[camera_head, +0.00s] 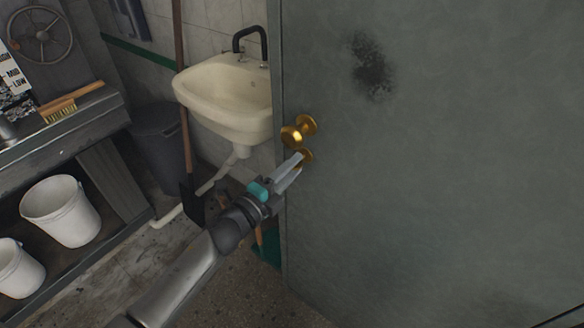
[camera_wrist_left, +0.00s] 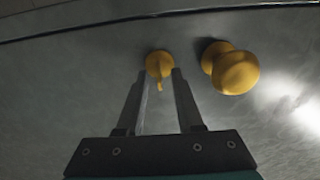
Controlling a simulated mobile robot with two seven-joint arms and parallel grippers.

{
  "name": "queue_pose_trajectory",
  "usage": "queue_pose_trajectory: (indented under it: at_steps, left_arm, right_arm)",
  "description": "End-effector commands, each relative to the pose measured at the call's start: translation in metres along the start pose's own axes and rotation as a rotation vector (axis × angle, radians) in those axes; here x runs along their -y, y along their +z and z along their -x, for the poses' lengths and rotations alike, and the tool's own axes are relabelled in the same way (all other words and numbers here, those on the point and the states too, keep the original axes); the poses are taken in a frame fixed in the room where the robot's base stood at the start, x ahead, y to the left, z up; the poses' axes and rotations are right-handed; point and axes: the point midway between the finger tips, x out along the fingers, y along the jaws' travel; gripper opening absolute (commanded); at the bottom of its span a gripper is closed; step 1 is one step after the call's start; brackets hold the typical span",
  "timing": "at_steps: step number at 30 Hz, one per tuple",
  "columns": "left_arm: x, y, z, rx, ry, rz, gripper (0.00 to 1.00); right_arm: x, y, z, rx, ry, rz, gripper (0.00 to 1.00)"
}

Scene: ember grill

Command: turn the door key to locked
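The grey-green door (camera_head: 430,170) fills the right of the head view. It carries a round brass knob (camera_head: 297,131) near its left edge. Just below the knob is the brass key in its round plate (camera_head: 306,155), partly hidden by my fingers. In the left wrist view the key (camera_wrist_left: 160,82) stands out thin from the plate, with the knob (camera_wrist_left: 236,72) to its right. My left gripper (camera_head: 299,160) is open at the key. In the wrist view its fingertips (camera_wrist_left: 160,76) lie either side of the key, with gaps showing. My right gripper is not in view.
A cream sink (camera_head: 228,98) with a black tap is on the wall left of the door. A shovel (camera_head: 187,150) and a dark bin (camera_head: 160,135) stand beside it. A workbench (camera_head: 95,112) with a brush, and white buckets (camera_head: 60,212) below, is at far left.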

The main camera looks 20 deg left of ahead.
Motion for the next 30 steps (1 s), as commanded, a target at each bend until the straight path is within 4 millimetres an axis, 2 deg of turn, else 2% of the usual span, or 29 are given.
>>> queue_pose_trajectory:
  at_steps: [7,11,17,30]
  left_arm:
    - [0.0,0.0,0.001,0.0,0.001,0.001,0.36]
    - [-0.001,0.0,0.008,0.0,0.002,0.002,0.36]
    - [-0.002,-0.001,0.035,0.0,0.004,0.003,0.36]
    - [-0.001,0.0,0.11,0.001,0.003,0.002,0.36]
  right_arm:
    - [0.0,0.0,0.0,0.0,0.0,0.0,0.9]
    - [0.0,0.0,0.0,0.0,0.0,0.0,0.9]
    - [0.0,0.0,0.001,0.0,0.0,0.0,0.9]
    - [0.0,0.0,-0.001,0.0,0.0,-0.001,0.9]
